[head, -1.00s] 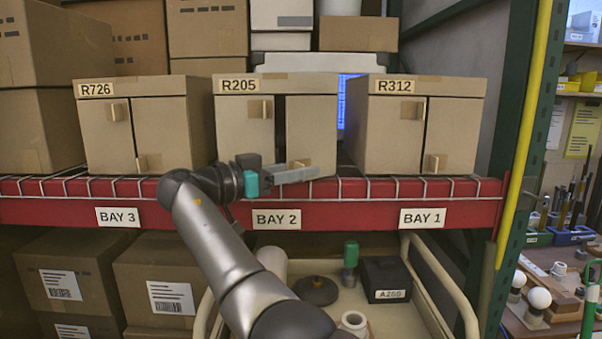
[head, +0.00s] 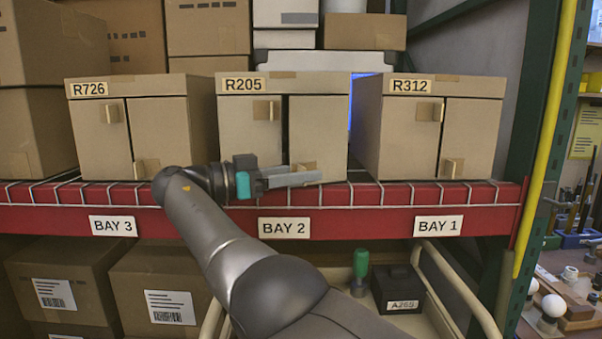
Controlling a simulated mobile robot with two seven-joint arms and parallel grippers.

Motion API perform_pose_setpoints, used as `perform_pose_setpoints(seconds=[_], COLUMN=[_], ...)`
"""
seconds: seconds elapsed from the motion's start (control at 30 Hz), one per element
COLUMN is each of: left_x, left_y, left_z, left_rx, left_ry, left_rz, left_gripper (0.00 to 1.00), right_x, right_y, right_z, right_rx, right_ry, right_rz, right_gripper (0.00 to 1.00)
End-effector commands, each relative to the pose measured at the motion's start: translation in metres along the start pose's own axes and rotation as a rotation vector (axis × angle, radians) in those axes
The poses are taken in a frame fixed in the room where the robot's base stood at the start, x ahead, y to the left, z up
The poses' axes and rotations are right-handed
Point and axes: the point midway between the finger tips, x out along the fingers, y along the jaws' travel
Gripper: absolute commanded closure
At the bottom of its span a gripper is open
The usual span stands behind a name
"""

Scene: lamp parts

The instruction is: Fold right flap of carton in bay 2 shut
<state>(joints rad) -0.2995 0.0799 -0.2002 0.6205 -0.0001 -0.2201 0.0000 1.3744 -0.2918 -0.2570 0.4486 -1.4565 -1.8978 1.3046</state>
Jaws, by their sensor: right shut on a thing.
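The carton labelled R205 (head: 311,87) stands in bay 2 on the red shelf. Its left flap (head: 238,150) is flush with the front and has a small tab. Its right flap (head: 325,128) now lies nearly in line with the left one, with a thin dark gap between them. The right flap's tab (head: 304,165) is low on it, partly hidden by the fingers. My right gripper (head: 312,177) reaches across the carton's lower front, its fingers pointing right, shut on that tab. My left gripper is out of view.
Cartons R726 (head: 83,90) and R312 (head: 410,87) stand on either side with flaps shut. The wire-edged red shelf beam (head: 357,223) runs just below my gripper. A cart with a black box (head: 398,288) and a green-topped item (head: 360,264) stands below.

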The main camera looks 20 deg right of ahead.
Motion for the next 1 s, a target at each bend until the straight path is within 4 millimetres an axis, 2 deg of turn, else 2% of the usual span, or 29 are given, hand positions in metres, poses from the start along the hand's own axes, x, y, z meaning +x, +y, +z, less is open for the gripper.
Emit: perform_pose_setpoints(seconds=[0.3, 0.33, 0.57, 1.0], left_x=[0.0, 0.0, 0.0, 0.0], left_y=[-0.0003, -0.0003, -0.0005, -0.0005], left_z=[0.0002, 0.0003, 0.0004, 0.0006], left_rx=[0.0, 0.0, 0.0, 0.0], left_ry=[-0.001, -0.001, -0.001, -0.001], left_rz=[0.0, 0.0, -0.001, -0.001], left_gripper=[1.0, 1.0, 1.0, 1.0], right_x=[0.0016, 0.0016, 0.001, 0.0002], right_y=[0.0014, 0.0014, 0.0008, 0.0003], right_z=[0.0008, 0.0008, 0.0006, 0.0004], right_rx=[-0.001, -0.001, -0.001, -0.001], right_ry=[-0.003, -0.003, -0.002, -0.001], right_rz=[0.009, 0.009, 0.005, 0.002], right_gripper=[1.0, 0.56, 0.3, 0.3])
